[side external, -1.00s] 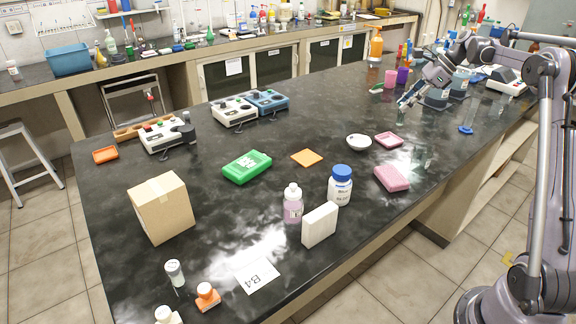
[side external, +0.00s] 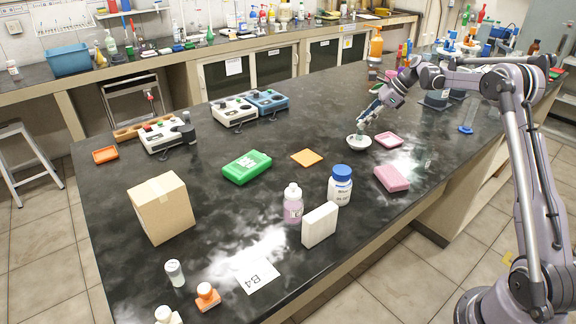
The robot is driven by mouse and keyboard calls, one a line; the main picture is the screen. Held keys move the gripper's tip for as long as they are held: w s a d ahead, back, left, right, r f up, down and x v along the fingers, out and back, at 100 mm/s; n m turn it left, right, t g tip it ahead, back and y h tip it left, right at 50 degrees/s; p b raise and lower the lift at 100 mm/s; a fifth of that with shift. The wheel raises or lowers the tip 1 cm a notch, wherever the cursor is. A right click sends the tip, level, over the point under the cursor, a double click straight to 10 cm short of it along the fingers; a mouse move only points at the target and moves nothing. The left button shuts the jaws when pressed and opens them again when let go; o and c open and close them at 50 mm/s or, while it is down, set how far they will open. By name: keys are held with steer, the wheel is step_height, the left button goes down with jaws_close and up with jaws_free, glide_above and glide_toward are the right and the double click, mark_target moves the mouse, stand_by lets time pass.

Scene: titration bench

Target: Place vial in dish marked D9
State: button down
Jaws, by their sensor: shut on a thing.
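My gripper (side external: 365,121) is over the round white dish (side external: 357,145) in the middle right of the bench, pointing down and to the left. It is shut on a small vial (side external: 361,134), whose lower end is at or just above the dish opening. The vial is tiny here and partly hidden by the fingers. I cannot tell whether it touches the dish. No D9 mark is readable on the dish.
An orange square (side external: 307,158), a green box (side external: 247,167), a pink block (side external: 391,179) and a blue-capped bottle (side external: 340,186) stand nearer the camera. A card marked B4 (side external: 257,276) lies at the front.

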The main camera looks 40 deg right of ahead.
mark_target(360, 131)
steer(key=shift+f, duration=1.25)
steer(key=shift+f, duration=0.1)
steer(key=c, duration=1.2)
jaws_free()
steer(key=shift+o, duration=0.2)
